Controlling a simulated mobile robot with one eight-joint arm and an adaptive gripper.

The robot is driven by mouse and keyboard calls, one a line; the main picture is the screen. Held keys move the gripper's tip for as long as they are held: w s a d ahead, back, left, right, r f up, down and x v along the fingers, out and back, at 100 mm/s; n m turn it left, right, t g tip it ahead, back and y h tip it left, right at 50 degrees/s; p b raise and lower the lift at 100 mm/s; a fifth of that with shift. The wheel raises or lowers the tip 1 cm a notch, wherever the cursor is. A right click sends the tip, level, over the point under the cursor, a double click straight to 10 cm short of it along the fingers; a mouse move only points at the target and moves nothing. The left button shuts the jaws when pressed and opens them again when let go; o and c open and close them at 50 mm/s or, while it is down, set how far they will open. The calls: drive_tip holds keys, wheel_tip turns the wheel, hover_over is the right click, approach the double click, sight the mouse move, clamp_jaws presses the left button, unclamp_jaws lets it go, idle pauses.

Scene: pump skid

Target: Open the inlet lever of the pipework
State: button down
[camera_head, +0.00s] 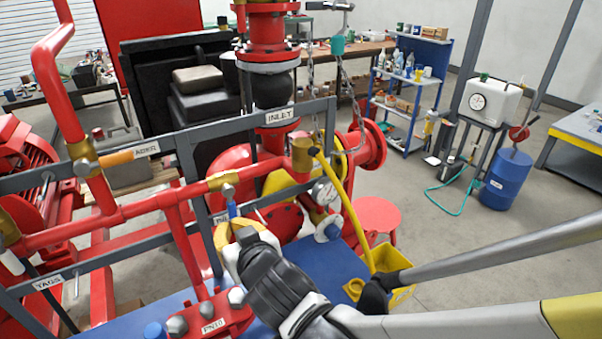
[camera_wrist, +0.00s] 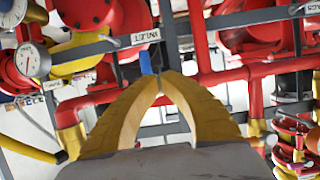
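My gripper (camera_head: 245,240) is at the lower rail of the pipework. In the wrist view its two yellow fingers (camera_wrist: 159,76) meet at the tips, with nothing visible between them. A small blue lever handle (camera_head: 233,211) is right at the fingertips; in the wrist view it (camera_wrist: 146,62) shows just beyond the left tip. Whether they touch I cannot tell. A label (camera_wrist: 145,38) beside it is upside down and seems to read INLET. Another INLET label (camera_head: 280,116) is on the upper rail.
Grey rails (camera_head: 90,262) and red pipes (camera_head: 125,205) crowd around my gripper. A pressure gauge (camera_head: 324,193) is close on its right. An orange lever (camera_head: 118,158) is on the left. A yellow bin (camera_head: 400,290) is at the lower right. Open floor lies to the right.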

drive_tip(key=shift+a+b+x, duration=0.3)
drive_tip(key=shift+b+x, duration=1.4)
drive_tip(key=shift+x, duration=3.3)
drive_tip(key=shift+w+d+f, duration=0.1)
drive_tip(key=shift+w+d, duration=0.25)
drive_tip(key=shift+d, duration=0.25)
drive_tip(key=shift+w+d+f, duration=0.15)
drive_tip(key=shift+w+d, duration=0.2)
drive_tip(key=shift+d, duration=0.3)
drive_tip(key=shift+w+d+f, duration=0.1)
drive_tip(key=shift+w+d, duration=0.25)
drive_tip(key=shift+d, duration=0.25)
drive_tip(key=shift+w+d+r+p, duration=0.9)
drive_tip(key=shift+w+d+r, duration=0.25)
drive_tip(key=shift+d+r, duration=0.65)
drive_tip(key=f+p+v, duration=0.1)
drive_tip(key=v, duration=0.7)
drive_tip(key=shift+s+d+f+p, duration=0.3)
drive_tip(key=shift+s+d+p, duration=0.05)
drive_tip(key=shift+s+d, duration=0.1)
